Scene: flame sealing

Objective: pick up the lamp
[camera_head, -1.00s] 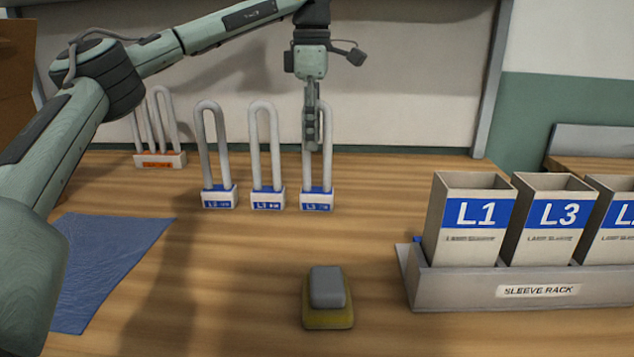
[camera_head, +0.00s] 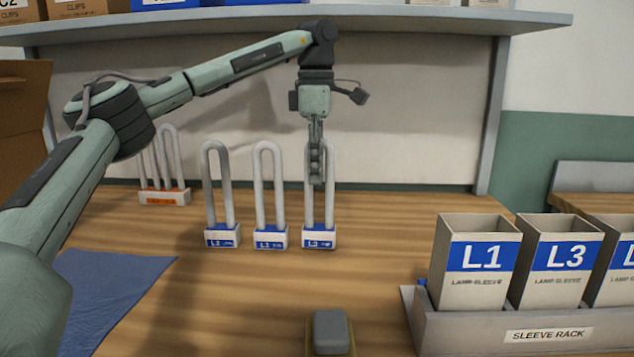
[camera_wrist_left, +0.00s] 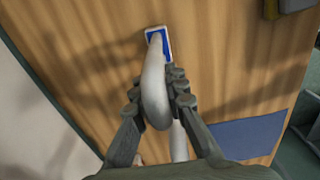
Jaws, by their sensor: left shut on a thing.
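Three upright U-shaped white tube lamps with blue-labelled bases stand in a row on the table in the head view: a left lamp (camera_head: 221,237), a middle lamp (camera_head: 270,238) and a right lamp (camera_head: 319,239). The small label text is hard to read surely. My left gripper (camera_head: 317,180) comes down from above and is shut on the upper tube of the right lamp, hiding part of it. The lamp's base appears to rest on the table. In the left wrist view the fingers (camera_wrist_left: 156,88) close around the lamp's curved tube (camera_wrist_left: 153,75). My right gripper is out of view.
A sleeve rack (camera_head: 470,335) with sleeves L1 (camera_head: 475,285) and L3 (camera_head: 555,285) stands at right. A grey and yellow block (camera_head: 331,332) is at the front. An orange-labelled lamp set (camera_head: 164,196) stands behind at left. A blue cloth (camera_head: 115,290) lies left. A shelf (camera_head: 300,22) runs above.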

